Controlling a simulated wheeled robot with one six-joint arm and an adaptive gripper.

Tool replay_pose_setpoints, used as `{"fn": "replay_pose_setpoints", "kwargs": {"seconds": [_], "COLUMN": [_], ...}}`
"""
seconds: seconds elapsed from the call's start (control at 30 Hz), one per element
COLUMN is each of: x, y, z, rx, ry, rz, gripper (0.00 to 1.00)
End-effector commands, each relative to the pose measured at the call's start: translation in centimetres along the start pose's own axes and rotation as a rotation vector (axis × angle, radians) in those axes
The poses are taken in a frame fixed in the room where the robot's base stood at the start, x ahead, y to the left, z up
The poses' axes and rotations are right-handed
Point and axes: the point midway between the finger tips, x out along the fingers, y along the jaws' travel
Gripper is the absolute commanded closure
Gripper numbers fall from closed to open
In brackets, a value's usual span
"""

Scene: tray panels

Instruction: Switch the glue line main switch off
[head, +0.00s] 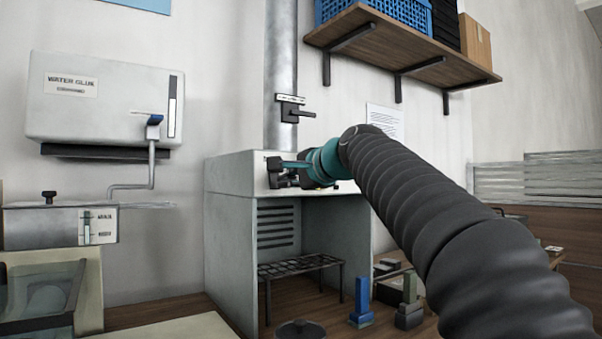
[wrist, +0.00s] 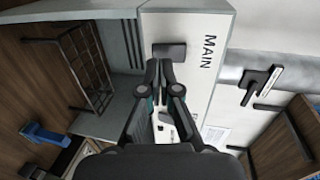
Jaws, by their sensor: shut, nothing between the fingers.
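The main switch is a black block (wrist: 168,51) on the pale panel of the hooded cabinet (head: 232,180), beside the printed word MAIN in the wrist view. My gripper (wrist: 158,66) is shut and empty, with its fingertips close to the switch; I cannot tell whether they touch it. In the head view my gripper (head: 276,172) is in front of the cabinet's upper front and hides most of that panel. The switch's on or off position cannot be read.
A damper handle (head: 292,110) sits on the duct above the cabinet. A water glue tank (head: 105,100) with a blue-handled tap hangs at left. A wire rack (head: 300,264) stands inside the cabinet. A shelf (head: 395,50) is at upper right. Blue and grey tools (head: 361,300) stand below.

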Motion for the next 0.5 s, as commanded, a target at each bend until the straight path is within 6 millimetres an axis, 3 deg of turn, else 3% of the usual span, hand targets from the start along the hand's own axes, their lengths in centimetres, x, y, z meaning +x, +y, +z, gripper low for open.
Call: {"fn": "replay_pose_setpoints", "kwargs": {"seconds": [0.2, 0.5], "x": [2.1, 2.6], "y": [-0.1, 0.0], "z": [0.0, 0.0], "rx": [0.001, 0.001], "ry": [-0.001, 0.000], "rz": [0.000, 0.000], "gripper": [1.00, 1.00]}}
